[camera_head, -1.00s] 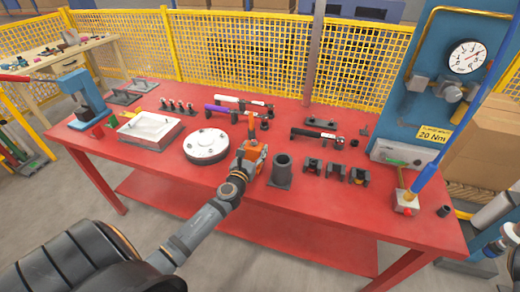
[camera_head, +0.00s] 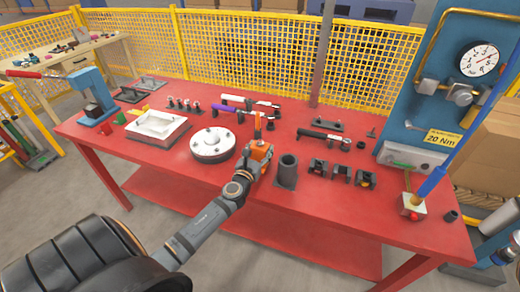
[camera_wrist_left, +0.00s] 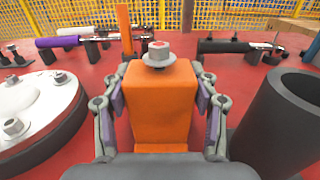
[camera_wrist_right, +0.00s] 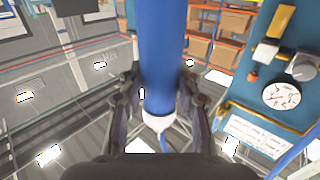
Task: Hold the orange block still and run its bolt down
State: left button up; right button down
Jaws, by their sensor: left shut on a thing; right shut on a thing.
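The orange block (camera_head: 260,151) stands on the red table, right of the round white-topped flange. My left gripper (camera_head: 257,155) reaches it from the front. In the left wrist view its fingers (camera_wrist_left: 162,85) are shut on both sides of the orange block (camera_wrist_left: 162,105). A hex-headed bolt with a washer (camera_wrist_left: 158,54) stands upright on top of the block; how deep it sits cannot be told. In the right wrist view my right gripper (camera_wrist_right: 160,95) is shut around a thick blue cylindrical tool (camera_wrist_right: 162,50) with a white end and a thin cable.
A dark hollow cylinder (camera_head: 287,170) stands close right of the block. The round flange (camera_head: 212,144) is close left. An orange post (camera_head: 257,127) and wrenches (camera_head: 250,104) are behind. A blue panel with a gauge (camera_head: 479,59) is at right. The table's front edge is mostly clear.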

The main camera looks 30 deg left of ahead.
jog(key=shift+r, duration=0.1)
pick_arm(q)
jog(key=o, duration=1.5)
jog(key=shift+s, duration=0.1)
jog(key=v, duration=1.1)
jog(key=shift+s+d, duration=0.2)
jog(key=shift+s, duration=0.15)
jog(key=shift+s, duration=0.1)
